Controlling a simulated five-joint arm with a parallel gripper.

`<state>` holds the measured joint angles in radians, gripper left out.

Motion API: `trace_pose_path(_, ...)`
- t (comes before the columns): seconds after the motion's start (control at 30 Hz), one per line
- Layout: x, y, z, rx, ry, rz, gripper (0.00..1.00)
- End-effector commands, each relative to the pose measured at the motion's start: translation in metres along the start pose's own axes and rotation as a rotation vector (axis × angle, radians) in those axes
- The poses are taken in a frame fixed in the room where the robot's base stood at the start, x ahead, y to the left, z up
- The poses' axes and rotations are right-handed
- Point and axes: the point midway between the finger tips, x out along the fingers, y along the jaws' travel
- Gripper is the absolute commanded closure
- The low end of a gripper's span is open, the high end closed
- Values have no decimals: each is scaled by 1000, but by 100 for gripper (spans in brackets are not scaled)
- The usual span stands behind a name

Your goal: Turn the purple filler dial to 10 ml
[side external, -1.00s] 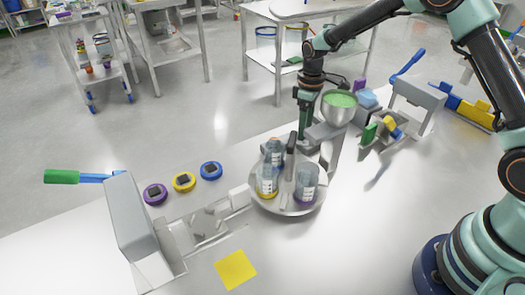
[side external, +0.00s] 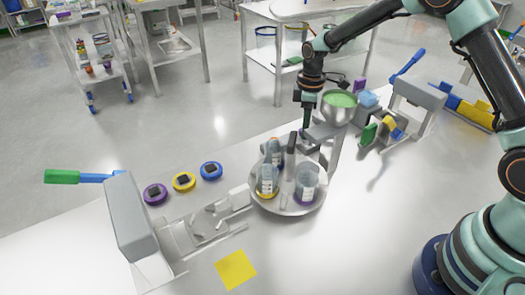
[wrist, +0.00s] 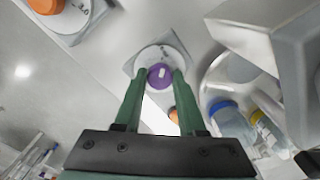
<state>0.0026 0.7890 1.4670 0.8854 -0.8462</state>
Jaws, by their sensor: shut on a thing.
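The purple filler dial (wrist: 156,82) shows in the wrist view, with a short white mark on its top. It sits in a round white scale plate (wrist: 147,54) on a light square base. The scale's numbers are too small to read. My gripper (wrist: 159,77) has its two green fingers on opposite sides of the dial, closed on it. In the side external view my gripper (side external: 304,130) points down behind the round tray, beside the funnel stand. The dial is hidden there.
A round tray (side external: 270,205) with several bottles stands close in front of my gripper. A funnel of green granules (side external: 341,100) stands to its right. Another dial, orange (wrist: 46,5), shows at the wrist view's upper left. Purple, yellow and blue rings (side external: 210,171) lie left.

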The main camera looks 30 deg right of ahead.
Motion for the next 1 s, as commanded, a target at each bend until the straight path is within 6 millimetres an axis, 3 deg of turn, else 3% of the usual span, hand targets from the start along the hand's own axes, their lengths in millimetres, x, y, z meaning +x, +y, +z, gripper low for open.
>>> trace_pose_path(0.2, -1, 0, 0, -111, 0, 0, 100)
trace_pose_path(0.5, -1, 0, 0, -117, 0, 0, 100)
trace_pose_path(0.53, -1, 0, 0, -117, 0, 0, 49)
trace_pose_path(0.6, -1, 0, 0, -116, 0, 0, 31)
trace_pose_path(1.0, -7, 1, 0, -114, 1, 2, 31)
